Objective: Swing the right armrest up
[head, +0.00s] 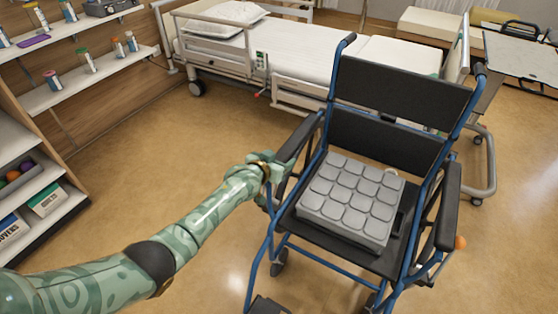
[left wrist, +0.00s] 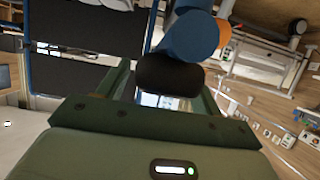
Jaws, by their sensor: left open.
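A blue-framed wheelchair (head: 388,152) with black backrest and seat faces me. Its right armrest (head: 297,138), on the picture's left, has a black pad and lies roughly level. My left gripper (head: 268,172) is open at the front end of this armrest. In the left wrist view the black pad end (left wrist: 170,75) and a thick blue tube (left wrist: 190,36) show at and beyond the open fingers (left wrist: 166,92); I cannot tell whether they touch. An orange part (left wrist: 223,36) sits beside the tube. My right gripper is not in view.
A grey segmented cushion (head: 352,198) lies on the seat. The other armrest (head: 448,205) is down, with an orange knob (head: 460,242) beside it. A bed (head: 290,55) stands behind, shelves (head: 75,92) at left. The floor between shelves and chair is clear.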

